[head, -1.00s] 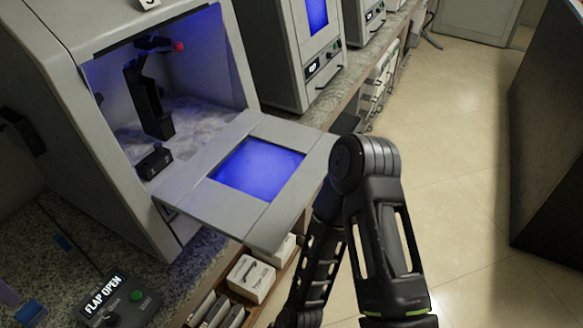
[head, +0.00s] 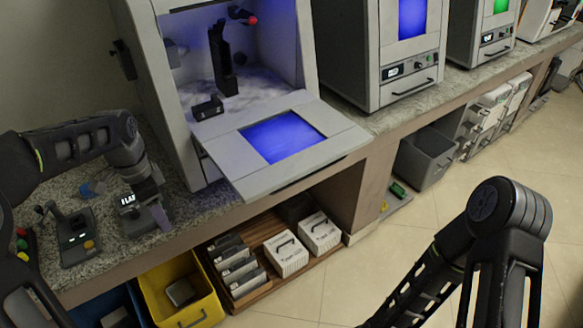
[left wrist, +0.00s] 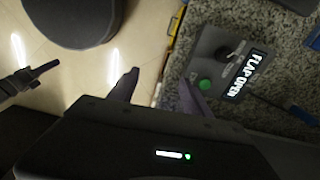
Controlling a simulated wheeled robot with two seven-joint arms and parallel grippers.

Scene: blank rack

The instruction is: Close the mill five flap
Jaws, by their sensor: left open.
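A grey mill stands on the counter with its flap (head: 222,157) lowered outward, nearly level; the flap has a glowing blue window. No mill number is readable now. In the left wrist view a dark control box (left wrist: 222,62) carries a knob, a green button (left wrist: 204,84) and a display reading "FLAP OPEN" (left wrist: 244,76). My left gripper (head: 157,213) is over this box in the head view and partly hides it. In the left wrist view my left gripper (left wrist: 160,90) is open and empty, one finger close to the green button; contact cannot be told.
Another control box (head: 77,238) with a joystick stands left on the counter. Closed mills (head: 372,92) stand to the right. Below are a yellow bin (head: 215,310), white boxes (head: 287,256) and a grey bin (head: 425,160).

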